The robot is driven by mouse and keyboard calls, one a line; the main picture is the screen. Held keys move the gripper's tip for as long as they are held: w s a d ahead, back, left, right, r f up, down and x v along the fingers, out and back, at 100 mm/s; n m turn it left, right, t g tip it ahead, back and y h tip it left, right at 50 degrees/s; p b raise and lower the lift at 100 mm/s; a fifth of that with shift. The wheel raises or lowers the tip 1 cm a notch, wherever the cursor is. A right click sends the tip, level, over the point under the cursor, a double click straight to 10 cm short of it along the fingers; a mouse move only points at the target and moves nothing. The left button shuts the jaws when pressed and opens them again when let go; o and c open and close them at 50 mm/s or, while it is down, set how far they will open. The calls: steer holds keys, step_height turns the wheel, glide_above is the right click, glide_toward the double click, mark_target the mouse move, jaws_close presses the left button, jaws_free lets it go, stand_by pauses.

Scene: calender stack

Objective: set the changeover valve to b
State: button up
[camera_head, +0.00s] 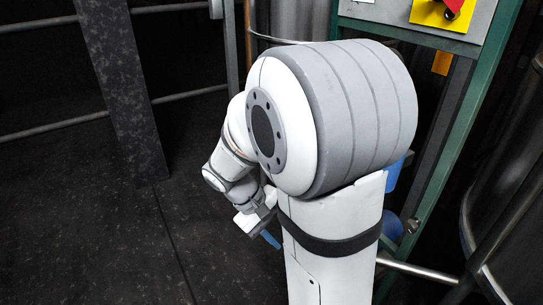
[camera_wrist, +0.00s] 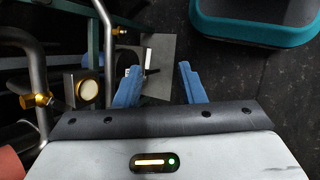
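In the wrist view my gripper (camera_wrist: 160,84) has its two blue fingers spread apart with nothing between them. A grey plate with a small black-and-white label (camera_wrist: 161,62) lies beyond the fingers, behind the left one. I cannot make out the changeover valve or a b mark for certain. Pipework with a brass fitting (camera_wrist: 37,100) and a round pale-faced part (camera_wrist: 89,91) are left of the fingers. In the head view my gripper (camera_head: 267,236) is low beside my arm, mostly hidden, with one blue fingertip showing.
A teal-rimmed bin (camera_wrist: 255,38) stands at the upper right of the wrist view. In the head view, a green frame (camera_head: 452,150) carries a panel with a red knob on a yellow plate (camera_head: 431,14). A dark post (camera_head: 122,85) stands left; dark floor (camera_head: 80,220) is clear.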

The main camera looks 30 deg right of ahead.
steer(key=w+d+f+n+h+p, duration=0.2)
steer(key=w+d+f+n+h, duration=0.1)
steer(key=w+d+h, duration=0.4)
steer(key=w+d+f+n+h+p, duration=0.1)
steer(key=w+d+f+n+h, duration=0.35)
steer(key=w, duration=0.45)
steer(key=shift+m+t+h, duration=0.3)
steer(key=shift+m+h, duration=0.05)
steer(key=shift+m, duration=0.2)
steer(key=d, duration=0.3)
steer(key=s+d+b, duration=0.1)
steer(key=d, duration=0.2)
steer(key=d+r, duration=0.1)
steer(key=d, duration=0.2)
steer(key=shift+s+d, duration=0.1)
steer(key=shift+s, duration=0.2)
steer(key=shift+c, duration=0.2)
jaws_close()
